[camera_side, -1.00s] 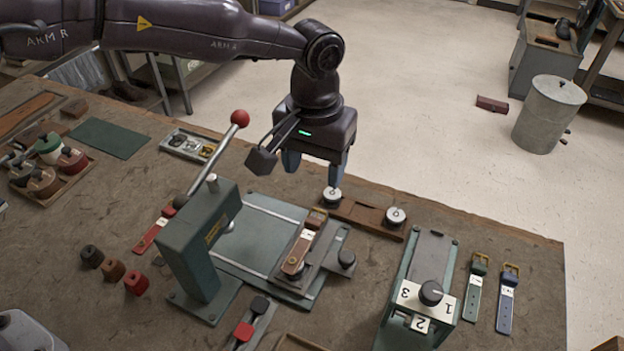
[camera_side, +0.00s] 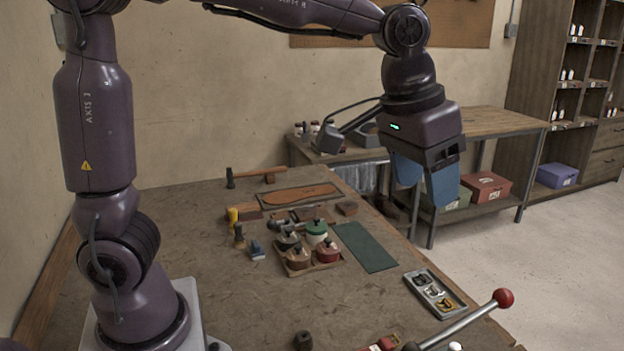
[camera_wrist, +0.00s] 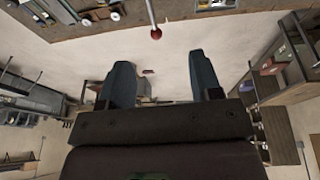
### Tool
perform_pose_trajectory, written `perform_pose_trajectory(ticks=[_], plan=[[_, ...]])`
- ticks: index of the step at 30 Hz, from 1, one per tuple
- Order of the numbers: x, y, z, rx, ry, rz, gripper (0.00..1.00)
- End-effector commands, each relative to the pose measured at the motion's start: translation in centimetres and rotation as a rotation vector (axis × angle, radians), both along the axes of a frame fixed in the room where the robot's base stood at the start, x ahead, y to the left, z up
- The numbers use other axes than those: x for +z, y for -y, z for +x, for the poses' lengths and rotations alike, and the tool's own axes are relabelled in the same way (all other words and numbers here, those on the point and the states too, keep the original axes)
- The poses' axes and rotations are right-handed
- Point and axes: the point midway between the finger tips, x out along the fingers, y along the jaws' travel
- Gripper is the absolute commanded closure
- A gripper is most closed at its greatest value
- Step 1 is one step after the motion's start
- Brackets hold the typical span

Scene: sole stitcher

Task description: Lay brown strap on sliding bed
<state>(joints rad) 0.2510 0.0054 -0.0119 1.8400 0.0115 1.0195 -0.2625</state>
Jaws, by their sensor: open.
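My gripper (camera_side: 424,188) is open and empty, its two blue-grey fingers apart, at the right of the side view. It is up in the air near the far edge of the bench. In the wrist view the open fingers (camera_wrist: 160,72) have only floor and distant furniture between them. The brown strap is not visible in the side view, and I cannot make it out in the wrist view. The sliding bed is likewise outside the side view, and I cannot identify it in the wrist view.
A lever with a red knob (camera_side: 503,298) rises at the lower right; its red knob (camera_wrist: 156,33) also shows in the wrist view. On the bench are a buckle tray (camera_side: 435,293), a green mat (camera_side: 365,246) and a tray of pots (camera_side: 338,265). The bench's middle left is clear.

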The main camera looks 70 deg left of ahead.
Motion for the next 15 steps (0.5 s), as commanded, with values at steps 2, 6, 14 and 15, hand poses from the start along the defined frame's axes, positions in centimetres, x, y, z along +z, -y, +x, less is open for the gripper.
perform_pose_trajectory(ticks=[2, 6, 14, 15], plan=[[1.1, -2.8, -3.3, 0.01, 0.05, 0.002, 0.42], [1.0, -6.3, -8.9, 0.016, 0.123, 0.017, 0.42], [-1.3, -9.2, -15.4, 0.021, 0.21, 0.052, 0.42], [-1.6, -9.3, -15.8, 0.021, 0.216, 0.054, 0.42]])
